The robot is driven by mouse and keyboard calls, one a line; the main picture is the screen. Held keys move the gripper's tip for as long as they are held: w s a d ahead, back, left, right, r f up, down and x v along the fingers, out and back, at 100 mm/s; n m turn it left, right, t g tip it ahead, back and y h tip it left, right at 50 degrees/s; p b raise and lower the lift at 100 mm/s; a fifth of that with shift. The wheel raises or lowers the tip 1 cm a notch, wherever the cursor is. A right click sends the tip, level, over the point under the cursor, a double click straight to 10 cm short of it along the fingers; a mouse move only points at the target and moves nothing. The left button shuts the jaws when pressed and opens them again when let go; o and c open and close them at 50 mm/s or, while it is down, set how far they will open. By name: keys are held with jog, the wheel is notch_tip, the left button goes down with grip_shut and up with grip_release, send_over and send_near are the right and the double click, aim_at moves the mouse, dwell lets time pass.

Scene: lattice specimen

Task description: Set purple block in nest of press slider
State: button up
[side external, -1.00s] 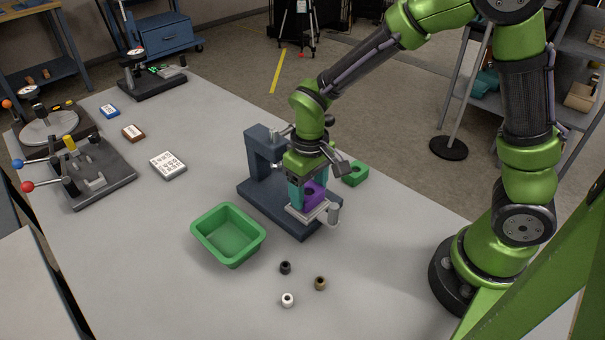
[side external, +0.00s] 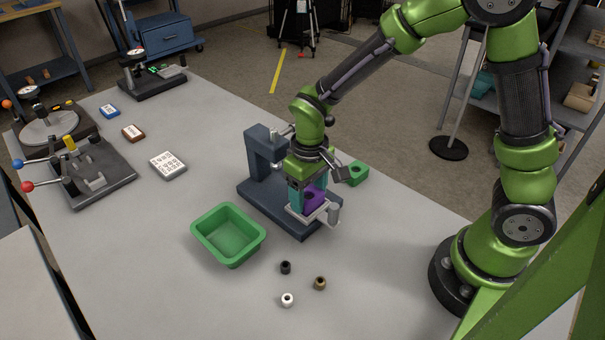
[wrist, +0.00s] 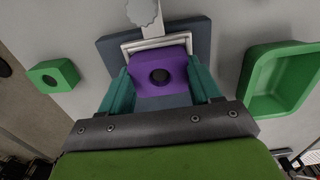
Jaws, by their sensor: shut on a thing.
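The purple block (side external: 314,199), with a dark round hole in its top, is between the teal fingers of my gripper (side external: 302,198). In the wrist view the fingers (wrist: 160,88) press on both sides of the purple block (wrist: 176,72). The press is a dark blue-grey frame (side external: 262,195) with a light metal slider (side external: 322,213) at its front. In the wrist view the block lies at the slider's pale rimmed nest (wrist: 152,40), close against or within it. I cannot tell whether it rests on the nest floor.
A green block with a hole (side external: 356,173) lies behind the press. A green tray (side external: 205,239) stands left of it. Black (side external: 286,267), brown (side external: 320,283) and white (side external: 287,300) small rings lie in front. A lever fixture (side external: 90,180) is at far left.

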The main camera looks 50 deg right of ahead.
aim_at(309, 198)
jog(key=o, duration=1.2)
jog(key=shift+r, duration=2.5)
notch_tip(309, 198, up, 17)
